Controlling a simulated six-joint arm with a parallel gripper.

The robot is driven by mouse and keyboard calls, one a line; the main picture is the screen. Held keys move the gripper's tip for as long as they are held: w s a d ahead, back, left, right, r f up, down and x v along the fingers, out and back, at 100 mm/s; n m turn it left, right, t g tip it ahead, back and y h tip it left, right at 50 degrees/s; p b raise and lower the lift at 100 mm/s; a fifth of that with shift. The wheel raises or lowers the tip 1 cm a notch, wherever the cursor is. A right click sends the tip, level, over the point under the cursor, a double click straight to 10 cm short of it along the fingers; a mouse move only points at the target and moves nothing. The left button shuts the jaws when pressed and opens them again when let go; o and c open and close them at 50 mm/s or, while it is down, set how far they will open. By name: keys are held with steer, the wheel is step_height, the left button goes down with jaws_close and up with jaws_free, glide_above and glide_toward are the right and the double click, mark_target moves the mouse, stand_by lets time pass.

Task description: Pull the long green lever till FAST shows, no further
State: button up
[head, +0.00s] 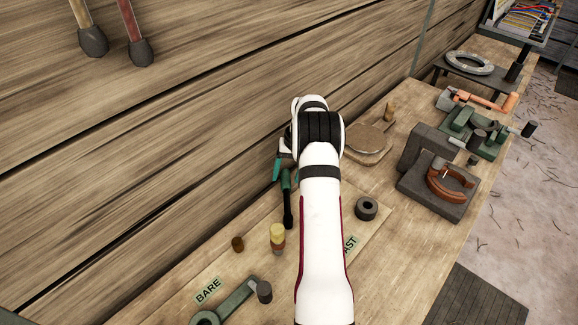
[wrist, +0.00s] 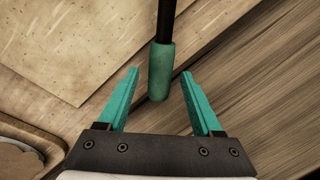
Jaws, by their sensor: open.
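The long lever (head: 288,203) has a dark shaft and a green grip, and stands on a wooden board near the plank wall. In the wrist view its green grip (wrist: 161,70) reaches down between the tips of my gripper (wrist: 160,82). My gripper is open, with one teal finger on each side of the grip and a gap on both sides. In the head view my arm hides most of the gripper. A "BARE" label (head: 208,290) lies at the lower left.
A yellow-topped peg (head: 278,236) and a short brown peg (head: 238,244) stand near the lever. A dark ring (head: 366,208) is right of my arm. A green wrench-like part (head: 238,299) lies in front. Clamps and a vise (head: 470,130) stand at the right.

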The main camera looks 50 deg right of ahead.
step_height(320, 180, up, 15)
steer(key=s+d, duration=0.2)
steer(key=shift+d, duration=0.1)
stand_by(0.5)
steer(key=s+a+r+n, duration=0.1)
steer(key=a+r, duration=0.3)
steer(key=a, duration=0.8)
steer(key=s+a+r+n, duration=0.1)
steer(key=a+r, duration=0.4)
steer(key=a, duration=0.7)
steer(key=s+a+f+g, duration=0.1)
steer(key=s+a+f, duration=0.1)
steer(key=s+a, duration=0.6)
steer(key=s+a+f+n, duration=0.1)
steer(key=s+a+f, duration=0.2)
steer(key=s+a, duration=0.6)
steer(key=s, duration=0.4)
steer(key=shift+s+f+g, duration=0.15)
steer(key=shift+s+g, duration=0.2)
steer(key=shift+g, duration=0.05)
